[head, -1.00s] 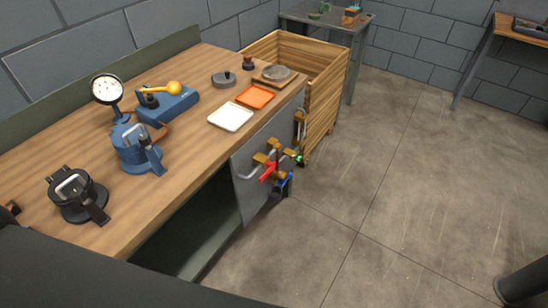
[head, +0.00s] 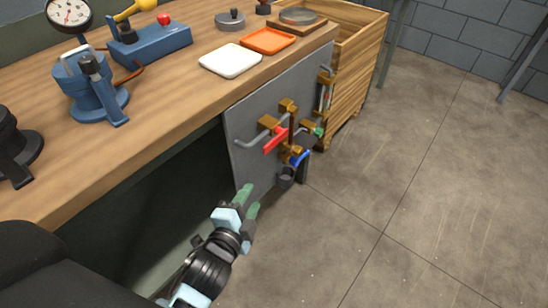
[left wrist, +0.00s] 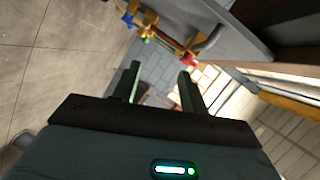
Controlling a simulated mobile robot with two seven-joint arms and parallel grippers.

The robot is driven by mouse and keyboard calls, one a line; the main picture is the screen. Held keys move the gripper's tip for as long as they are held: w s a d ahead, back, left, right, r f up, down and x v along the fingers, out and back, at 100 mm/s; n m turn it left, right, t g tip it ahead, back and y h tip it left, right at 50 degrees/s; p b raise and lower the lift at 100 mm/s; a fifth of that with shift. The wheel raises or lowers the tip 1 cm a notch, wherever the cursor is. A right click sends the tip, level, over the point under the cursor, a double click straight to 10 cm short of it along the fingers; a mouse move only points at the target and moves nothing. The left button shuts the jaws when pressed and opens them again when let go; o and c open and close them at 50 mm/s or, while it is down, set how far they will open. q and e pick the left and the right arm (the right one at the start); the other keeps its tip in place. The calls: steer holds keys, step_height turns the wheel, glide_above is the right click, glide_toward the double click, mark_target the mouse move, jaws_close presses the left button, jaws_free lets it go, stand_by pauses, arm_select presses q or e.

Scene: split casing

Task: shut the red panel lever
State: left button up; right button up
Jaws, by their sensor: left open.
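The red panel lever (head: 275,141) is on the grey panel (head: 251,164) at the front of the workbench, among brass valves and pipes. It slants down to the left from its brass fitting. My left gripper (head: 249,202) is below and left of the lever, apart from it, with green fingertips pointing up toward the panel. In the left wrist view the gripper (left wrist: 158,82) is open with nothing between its fingers. The red lever shows there only as a small red patch near the brass fittings, hard to make out. My right gripper is not in view.
A blue lever (head: 300,158) and a green handle (head: 318,132) sit close to the red one. A dark cup-like part (head: 287,176) hangs below. A wooden crate (head: 356,75) stands beyond the panel. The floor (head: 400,190) on the right is clear.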

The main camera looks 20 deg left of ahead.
mark_target(269, 149)
arm_select(q)
steer(key=w+r+m+t+y+b, duration=0.1)
steer(key=w+r+m+t+b, duration=0.1)
steer(key=w, duration=0.5)
step_height(269, 149, up, 2)
steer(key=shift+w+d+r+m+t+b, duration=0.25)
steer(key=shift+m+b, duration=0.35)
steer(key=shift+b, duration=0.5)
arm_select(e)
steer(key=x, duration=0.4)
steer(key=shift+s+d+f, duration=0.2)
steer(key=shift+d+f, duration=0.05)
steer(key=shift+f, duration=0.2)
arm_select(q)
steer(key=w, duration=0.2)
steer(key=w+b, duration=0.1)
steer(key=w, duration=0.3)
steer(key=shift+w+a+f, duration=0.15)
steer(key=shift+a, duration=0.1)
steer(key=shift+w, duration=0.6)
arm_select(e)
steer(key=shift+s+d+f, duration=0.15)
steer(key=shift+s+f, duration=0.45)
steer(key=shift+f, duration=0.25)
arm_select(q)
steer(key=shift+c, duration=0.3)
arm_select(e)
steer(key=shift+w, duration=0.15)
